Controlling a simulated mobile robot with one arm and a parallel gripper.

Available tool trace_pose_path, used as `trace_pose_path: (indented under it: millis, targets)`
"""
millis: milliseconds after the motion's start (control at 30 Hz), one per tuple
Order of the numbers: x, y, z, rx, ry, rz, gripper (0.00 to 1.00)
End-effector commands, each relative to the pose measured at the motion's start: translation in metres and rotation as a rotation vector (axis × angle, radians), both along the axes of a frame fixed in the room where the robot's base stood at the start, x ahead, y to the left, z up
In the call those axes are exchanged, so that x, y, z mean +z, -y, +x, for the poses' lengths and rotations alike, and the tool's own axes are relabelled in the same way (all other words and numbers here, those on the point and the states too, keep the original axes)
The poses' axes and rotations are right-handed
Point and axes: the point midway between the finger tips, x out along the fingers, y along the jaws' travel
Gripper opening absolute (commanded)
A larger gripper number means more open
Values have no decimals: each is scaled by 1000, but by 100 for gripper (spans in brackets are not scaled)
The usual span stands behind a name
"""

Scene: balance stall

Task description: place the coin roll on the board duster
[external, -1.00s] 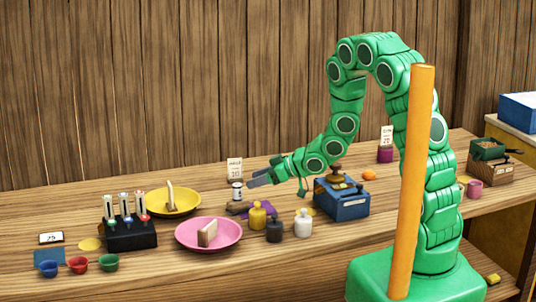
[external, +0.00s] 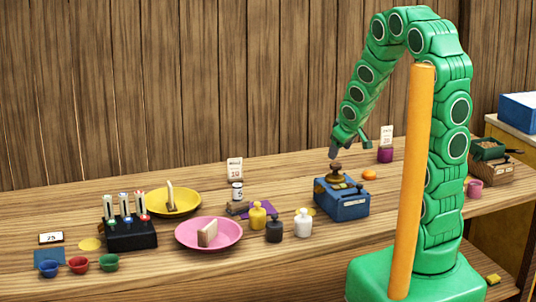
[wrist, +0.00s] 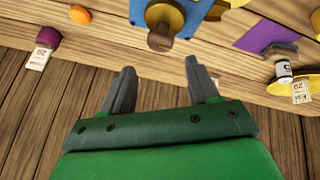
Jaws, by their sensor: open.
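The coin roll (external: 237,191), a short white cylinder with dark bands and a "5" on its side, stands upright on the board duster (external: 236,209), a dark grey-brown block on the table. In the wrist view the coin roll (wrist: 284,70) is at the right edge, with the dark duster (wrist: 281,50) just above it in the picture. My gripper (external: 349,147) is open and empty, well to the right of both and above the table. Its two fingers (wrist: 160,70) stand apart in the wrist view with nothing between them.
A blue box with a brown knob (external: 341,198) is just below my gripper. Yellow, black and white weights, a purple cloth (external: 262,208) and a pink plate (external: 208,245) lie near the duster. A price card (external: 235,169) stands behind the coin roll.

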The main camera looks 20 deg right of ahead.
Motion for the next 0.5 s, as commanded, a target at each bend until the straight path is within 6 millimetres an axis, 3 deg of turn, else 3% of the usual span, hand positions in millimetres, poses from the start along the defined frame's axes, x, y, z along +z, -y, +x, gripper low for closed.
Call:
trace_pose_path:
  millis: [200,500]
  targets:
    - [26,38,-66,-173,-144,-27,60]
    - [54,51,-178,-352,-388,9,60]
